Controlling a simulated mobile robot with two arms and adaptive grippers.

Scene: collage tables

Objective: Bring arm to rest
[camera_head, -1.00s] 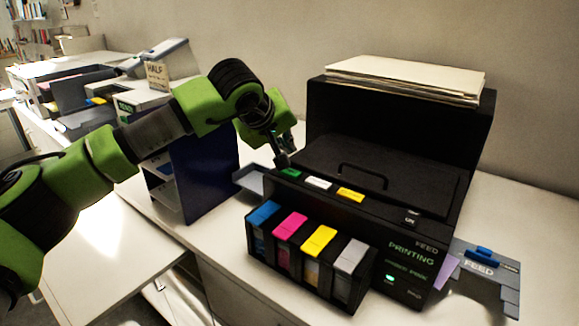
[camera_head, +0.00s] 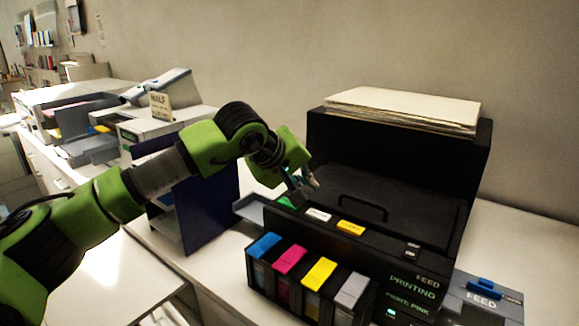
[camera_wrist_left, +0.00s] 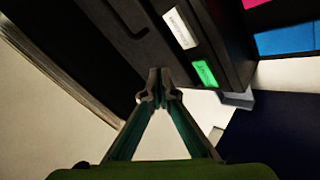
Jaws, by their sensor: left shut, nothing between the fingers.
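My left arm (camera_head: 160,172) comes in from the left, green and black. Its gripper (camera_head: 305,190) is over the left end of the black printer (camera_head: 400,258), near the green label. In the left wrist view the two fingers of the gripper (camera_wrist_left: 158,88) meet at their tips with nothing between them. The printer's lid edge and its white and green labels show just beyond the tips there. I cannot tell whether the fingertips touch the printer. My right gripper is not in view.
Ink cartridges in blue, magenta (camera_head: 289,260), yellow and grey stand at the printer's front. A paper stack (camera_head: 405,106) lies on top. A dark blue panel (camera_head: 208,205) stands behind my arm. A grey FEED tray (camera_head: 484,298) is at right. White tabletop (camera_head: 530,245) is clear at far right.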

